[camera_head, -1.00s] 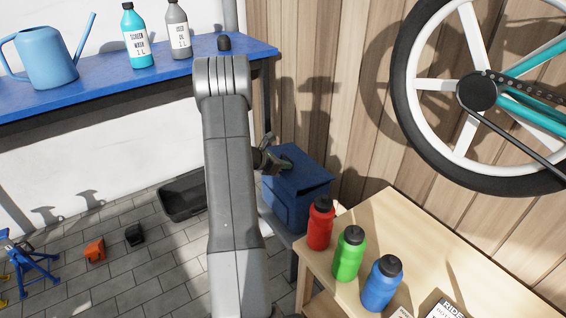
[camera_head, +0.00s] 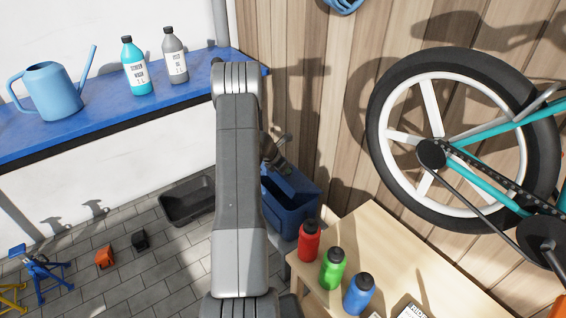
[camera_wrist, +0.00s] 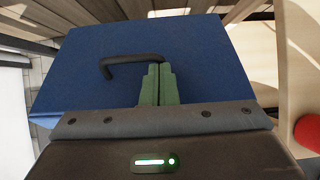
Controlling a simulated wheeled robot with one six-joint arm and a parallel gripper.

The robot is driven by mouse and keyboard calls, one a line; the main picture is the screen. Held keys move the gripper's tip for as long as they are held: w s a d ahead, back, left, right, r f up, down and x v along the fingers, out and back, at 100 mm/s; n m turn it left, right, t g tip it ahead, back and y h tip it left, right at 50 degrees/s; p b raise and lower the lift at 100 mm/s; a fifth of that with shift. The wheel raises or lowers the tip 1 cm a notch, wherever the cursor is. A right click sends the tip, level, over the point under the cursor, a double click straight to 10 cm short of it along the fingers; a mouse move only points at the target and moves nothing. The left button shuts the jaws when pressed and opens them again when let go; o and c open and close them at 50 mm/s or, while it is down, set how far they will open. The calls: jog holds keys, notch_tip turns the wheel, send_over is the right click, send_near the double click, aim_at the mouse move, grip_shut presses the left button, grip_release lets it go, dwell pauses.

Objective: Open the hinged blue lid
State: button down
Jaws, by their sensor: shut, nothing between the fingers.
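The blue box (camera_head: 290,222) stands in the corner beyond the wooden table in the head view. Its top looks open there, with a dark inside showing, and the blue lid (camera_head: 303,182) appears raised at the back. In the wrist view the broad blue panel of the lid (camera_wrist: 205,55) faces the camera, with a black bar handle (camera_wrist: 130,60) on it. My gripper (camera_wrist: 159,70) has its green fingers shut together, empty, by the right end of the handle. Whether they touch the lid cannot be told. In the head view my arm partly hides the box's left side.
A wooden table (camera_head: 420,270) with red (camera_head: 309,241), green (camera_head: 333,269) and blue (camera_head: 358,294) bottles stands close at the right front. A blue bench (camera_head: 100,116) is at the left. A dark tray (camera_head: 187,204) lies on the floor. A bicycle wheel (camera_head: 388,137) is at the right.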

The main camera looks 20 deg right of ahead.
jog(key=shift+w+d+r+g+y+p, duration=0.2)
jog(key=shift+d+r+y+p, duration=0.3)
jog(key=shift+p, duration=1.05)
jog(key=shift+w+d+r+g+y+p, duration=0.1)
jog(key=shift+w+d+r+y+p, duration=0.15)
jog(key=shift+d+r+p, duration=0.85)
jog(key=p, duration=0.3)
jog(key=shift+w+d+f, duration=0.1)
jog(key=shift+w+d, duration=0.15)
jog(key=shift+d, duration=0.15)
jog(key=w+d+b, duration=0.2)
jog(key=w+d, duration=0.1)
jog(key=d, duration=0.7)
jog(key=shift+w+d+r+b, duration=0.2)
jog(key=shift+w+r+b, duration=0.1)
jog(key=shift+w+b, duration=0.1)
jog(key=shift+r, duration=0.1)
notch_tip(320, 180, up, 12)
jog(key=r+b, duration=0.1)
send_over(294, 176)
jog(key=w+d, duration=0.2)
jog(key=d, duration=0.3)
jog(key=shift+s+d+f, duration=0.1)
jog(key=shift+d+f, duration=0.05)
jog(key=shift+f, duration=0.1)
